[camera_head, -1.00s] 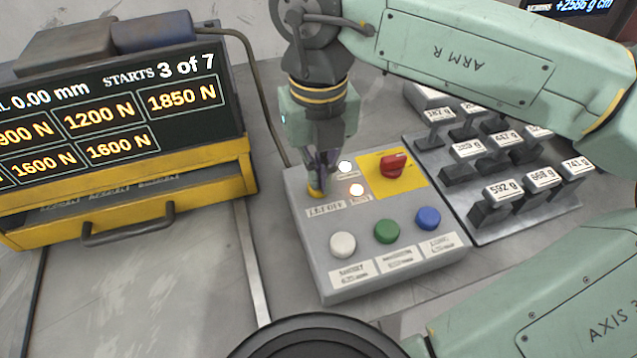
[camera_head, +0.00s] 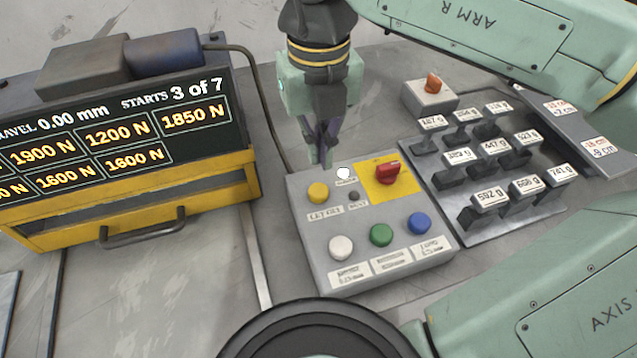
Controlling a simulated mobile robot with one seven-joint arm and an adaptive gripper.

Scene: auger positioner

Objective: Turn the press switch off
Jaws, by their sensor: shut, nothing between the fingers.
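The grey control box (camera_head: 309,233) carries a red rotary knob (camera_head: 387,173) on a yellow plate (camera_head: 408,189). The box also has a yellow button (camera_head: 318,193) with a small label below it. Beside it are a lit white lamp (camera_head: 343,173) and a dark lamp (camera_head: 353,196). A second small box (camera_head: 430,99) at the back right bears an orange-red switch (camera_head: 433,83). I cannot read which one is marked as the press switch. My gripper (camera_head: 321,158) is shut and empty, pointing down above the box's back left edge, apart from the yellow button and left of the red knob.
White, green (camera_head: 381,235) and blue buttons line the box's front. A rack of labelled weights (camera_head: 474,232) stands to the right. A display unit (camera_head: 120,215) showing "STARTS 3 of 7" stands at left. My arm crosses the upper right.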

